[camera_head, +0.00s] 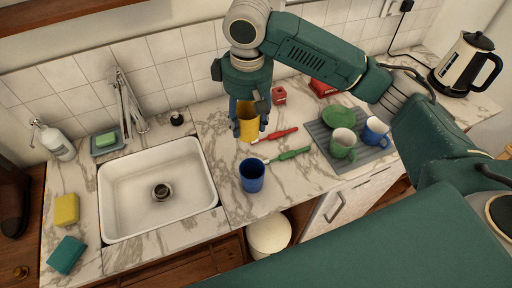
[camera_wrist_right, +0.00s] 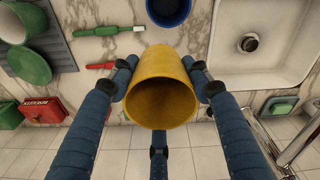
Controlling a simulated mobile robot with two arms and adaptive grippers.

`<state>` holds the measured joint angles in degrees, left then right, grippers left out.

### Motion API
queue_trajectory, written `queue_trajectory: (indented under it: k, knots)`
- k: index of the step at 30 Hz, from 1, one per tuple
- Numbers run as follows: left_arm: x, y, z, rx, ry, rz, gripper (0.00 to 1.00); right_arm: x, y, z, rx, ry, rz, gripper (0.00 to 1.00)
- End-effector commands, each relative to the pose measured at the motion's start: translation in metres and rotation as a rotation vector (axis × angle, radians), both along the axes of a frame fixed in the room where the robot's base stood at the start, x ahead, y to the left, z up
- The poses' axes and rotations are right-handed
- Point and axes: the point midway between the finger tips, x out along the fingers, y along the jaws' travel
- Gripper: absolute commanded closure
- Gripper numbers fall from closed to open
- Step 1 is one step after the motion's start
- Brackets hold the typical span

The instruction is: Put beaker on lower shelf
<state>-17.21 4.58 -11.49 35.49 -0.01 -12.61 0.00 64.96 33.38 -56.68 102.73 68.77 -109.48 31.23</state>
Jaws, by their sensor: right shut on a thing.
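A yellow beaker (camera_head: 249,128) is in my right gripper (camera_head: 249,112), upright above the back of the marble counter, right of the sink. In the right wrist view the beaker (camera_wrist_right: 161,90) sits between the blue fingers, which are shut on its sides; its open mouth faces the camera. A lower shelf space (camera_head: 296,222) shows in part under the counter's front edge, with a white round container (camera_head: 269,236) in it; most of it is hidden. My left gripper is not in view.
A blue cup (camera_head: 252,176) stands near the counter's front edge, below the held beaker. Red (camera_head: 275,135) and green-handled (camera_head: 288,155) utensils lie beside it. A grey mat (camera_head: 325,144) holds a green cup, blue mug and green bowl. The white sink (camera_head: 128,190) is left.

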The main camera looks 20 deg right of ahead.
Motion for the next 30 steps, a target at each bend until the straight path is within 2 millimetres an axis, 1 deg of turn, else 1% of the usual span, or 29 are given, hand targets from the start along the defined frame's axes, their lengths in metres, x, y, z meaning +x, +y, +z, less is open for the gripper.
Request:
queue_trajectory:
  k: [1,6,10,12,17,21,24,27,30]
  knots:
    - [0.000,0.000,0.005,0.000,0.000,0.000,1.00,-0.001,-0.001,-0.013,-0.003,0.005,-0.002,0.78]
    - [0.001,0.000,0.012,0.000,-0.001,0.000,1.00,-0.002,-0.001,-0.057,-0.001,0.003,0.000,0.78]
    - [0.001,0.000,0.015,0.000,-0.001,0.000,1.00,-0.001,-0.001,-0.083,-0.001,0.000,-0.001,0.78]
    - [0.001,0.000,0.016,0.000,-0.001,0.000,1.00,-0.001,-0.001,-0.092,0.000,-0.001,-0.001,0.78]
    - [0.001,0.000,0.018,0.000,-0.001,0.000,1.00,0.000,-0.001,-0.105,0.000,-0.001,-0.001,0.78]
    - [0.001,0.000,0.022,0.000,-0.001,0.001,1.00,-0.001,0.000,-0.127,0.000,0.000,-0.001,0.78]
    - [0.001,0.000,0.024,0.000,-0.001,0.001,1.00,0.000,-0.001,-0.138,0.000,-0.002,-0.002,0.78]
    - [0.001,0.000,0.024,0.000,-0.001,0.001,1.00,0.000,-0.001,-0.142,0.000,-0.002,-0.001,0.79]
    - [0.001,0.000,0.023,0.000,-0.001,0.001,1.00,0.000,-0.001,-0.142,0.001,-0.003,-0.001,0.79]
